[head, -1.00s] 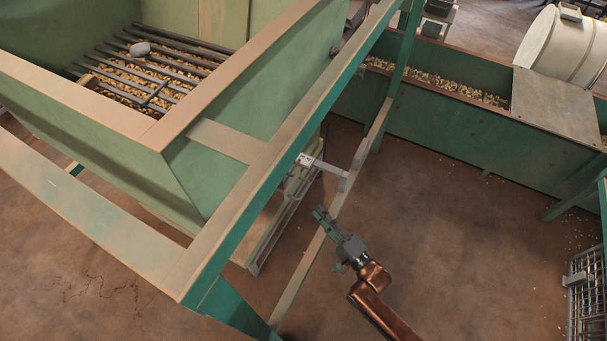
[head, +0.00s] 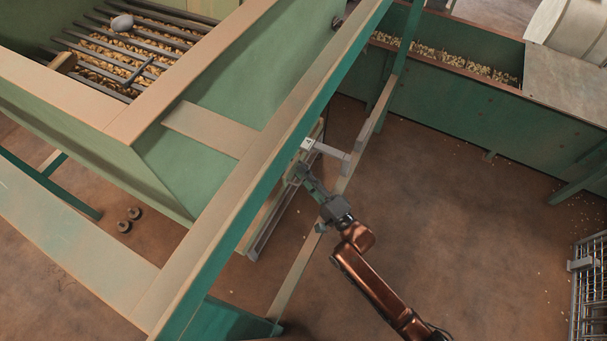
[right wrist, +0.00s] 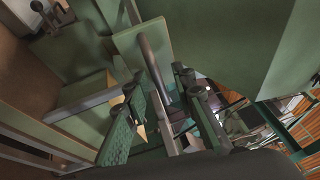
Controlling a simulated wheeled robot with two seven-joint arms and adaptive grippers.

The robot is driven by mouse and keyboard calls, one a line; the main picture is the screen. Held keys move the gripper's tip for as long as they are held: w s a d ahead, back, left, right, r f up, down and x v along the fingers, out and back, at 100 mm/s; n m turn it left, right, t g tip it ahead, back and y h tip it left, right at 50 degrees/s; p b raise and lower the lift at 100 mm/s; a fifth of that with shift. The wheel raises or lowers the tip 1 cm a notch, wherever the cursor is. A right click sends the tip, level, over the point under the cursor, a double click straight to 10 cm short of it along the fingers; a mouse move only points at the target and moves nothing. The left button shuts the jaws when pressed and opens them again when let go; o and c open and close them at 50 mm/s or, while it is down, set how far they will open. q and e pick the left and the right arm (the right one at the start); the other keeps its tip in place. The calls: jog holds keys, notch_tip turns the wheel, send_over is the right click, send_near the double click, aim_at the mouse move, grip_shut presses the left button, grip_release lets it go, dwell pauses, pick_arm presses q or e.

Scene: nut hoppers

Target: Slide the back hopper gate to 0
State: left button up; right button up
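The hopper (head: 215,120) is a green bin with a wooden-looking rim, nuts and a dark grate, and fills the left of the head view. Beneath its right side is a gate rail (head: 268,228) with a small white marker (head: 307,143) and a grey bar (head: 332,151); the marking is too small to read surely. My right gripper (head: 304,173) is just below the marker, beside the rail. In the right wrist view its fingers (right wrist: 160,88) are apart, with a grey rod (right wrist: 152,58) before a pale green plate (right wrist: 127,40) between or just beyond them; contact is unclear. My left gripper is out of view.
A green frame beam (head: 262,155) runs diagonally above and left of my right gripper. A green trough (head: 455,105) with nuts stands at the back right. A wire basket (head: 588,285) stands at the right edge. Floor to the right of my arm is clear.

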jog(key=shift+c, duration=0.7)
grip_shut()
